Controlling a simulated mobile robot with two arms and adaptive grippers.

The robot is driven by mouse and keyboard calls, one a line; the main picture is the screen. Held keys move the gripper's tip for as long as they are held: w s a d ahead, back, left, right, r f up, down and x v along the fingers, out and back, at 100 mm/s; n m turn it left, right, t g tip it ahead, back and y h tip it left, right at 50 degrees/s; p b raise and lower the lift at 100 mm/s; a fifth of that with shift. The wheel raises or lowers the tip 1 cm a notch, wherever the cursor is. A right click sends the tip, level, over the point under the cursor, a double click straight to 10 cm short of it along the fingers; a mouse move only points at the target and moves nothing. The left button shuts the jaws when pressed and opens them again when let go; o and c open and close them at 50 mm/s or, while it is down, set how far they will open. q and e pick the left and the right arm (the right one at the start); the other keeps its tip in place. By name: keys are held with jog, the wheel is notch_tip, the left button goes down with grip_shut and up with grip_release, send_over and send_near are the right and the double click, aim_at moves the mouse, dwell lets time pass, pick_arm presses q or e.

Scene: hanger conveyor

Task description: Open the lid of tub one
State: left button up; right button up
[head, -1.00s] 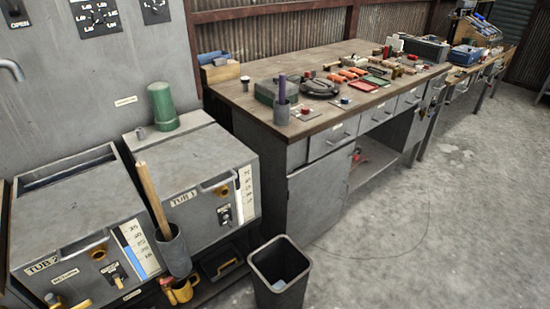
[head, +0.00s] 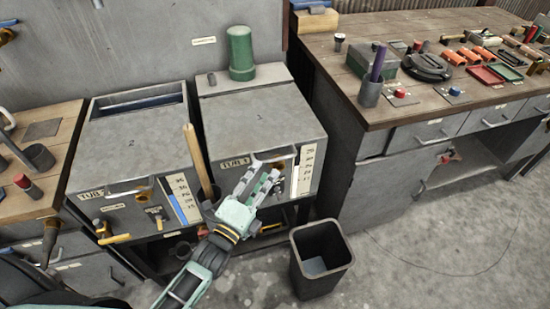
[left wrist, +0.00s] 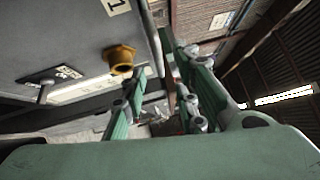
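Tub one (head: 315,130) is the grey box on the right of a pair, with a "TUB 1" label on its front. Its flat grey lid (head: 262,122) lies down on top. My left gripper (head: 268,174) is in front of the tub's front face, below the lid's front edge, and hides part of that face. Its fingers are apart, with nothing seen held between them. In the left wrist view, the gripper (left wrist: 158,95) shows spread green fingers, with the brass fitting (left wrist: 121,58) of a grey front panel beside them. My right gripper is out of view.
Tub two (head: 130,140) stands close on the left. A green cylinder (head: 241,55) stands behind tub one's lid. A holder with a wooden handle (head: 196,160) is between the tubs. A black bin (head: 320,255) stands on the floor, and a workbench (head: 330,60) is at right.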

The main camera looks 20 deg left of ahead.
aim_at(275, 160)
pick_arm(q)
jog(key=x, duration=0.6)
jog(key=shift+w+p, duration=0.15)
jog(key=shift+p, duration=0.25)
jog(key=shift+w+d, duration=0.1)
jog(key=shift+w, duration=0.25)
jog(key=shift+c, duration=0.3)
grip_shut()
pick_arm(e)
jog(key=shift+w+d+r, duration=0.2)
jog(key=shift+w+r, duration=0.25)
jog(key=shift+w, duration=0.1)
